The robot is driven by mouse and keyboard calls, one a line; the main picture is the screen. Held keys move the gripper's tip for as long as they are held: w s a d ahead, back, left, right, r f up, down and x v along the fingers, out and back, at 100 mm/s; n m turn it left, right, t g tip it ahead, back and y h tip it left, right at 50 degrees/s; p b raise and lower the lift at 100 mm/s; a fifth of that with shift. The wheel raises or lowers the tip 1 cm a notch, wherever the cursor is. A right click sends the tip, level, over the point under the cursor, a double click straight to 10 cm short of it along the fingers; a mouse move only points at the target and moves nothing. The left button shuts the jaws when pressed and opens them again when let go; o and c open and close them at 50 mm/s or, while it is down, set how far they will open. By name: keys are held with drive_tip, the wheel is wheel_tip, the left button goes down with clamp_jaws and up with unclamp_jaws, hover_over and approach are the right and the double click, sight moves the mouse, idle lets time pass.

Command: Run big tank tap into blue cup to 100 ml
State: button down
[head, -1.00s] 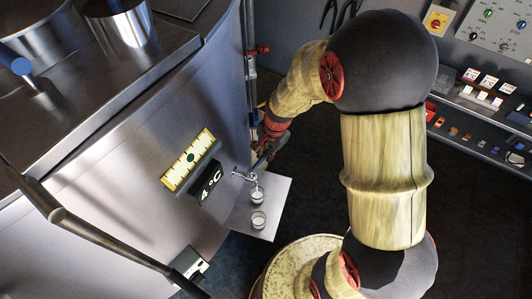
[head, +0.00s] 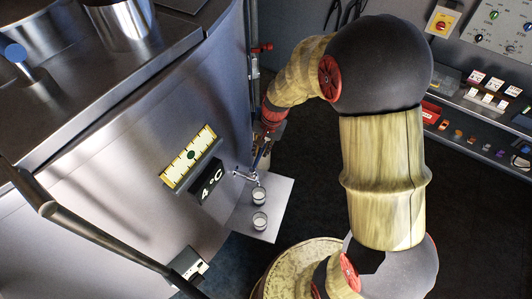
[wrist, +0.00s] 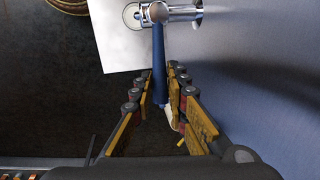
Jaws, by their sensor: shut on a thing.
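The tap (head: 243,176) sticks out of the big steel tank (head: 120,150). In the wrist view the chrome tap (wrist: 180,12) carries a long blue lever (wrist: 158,50). My gripper (wrist: 163,80) is shut on this lever, a finger on each side; in the head view my gripper (head: 266,141) is beside the tank, just above the tap. One small cup (head: 259,196) stands at the spout and another cup (head: 260,221) stands in front of it. Both look pale; I cannot tell which is blue, nor read their levels. A round rim (wrist: 132,15) shows partly behind the tap.
The cups stand on a white shelf (head: 279,205) at the tank's side. A scale plate (head: 189,158) and a 4 °C display (head: 209,185) are on the tank wall. A control panel and shelves (head: 480,95) are at the back right. Dark floor lies between.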

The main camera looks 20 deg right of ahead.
drive_tip(key=shift+w+a+n, duration=0.15)
drive_tip(key=shift+a+n, duration=0.05)
drive_tip(key=shift+n, duration=0.2)
drive_tip(key=c, duration=1.7)
unclamp_jaws()
drive_tip(key=r, duration=0.4)
drive_tip(key=s+d+r, duration=0.1)
drive_tip(key=r, duration=0.6)
drive_tip(key=shift+s+d+r, duration=0.2)
drive_tip(key=shift+d+r, duration=0.2)
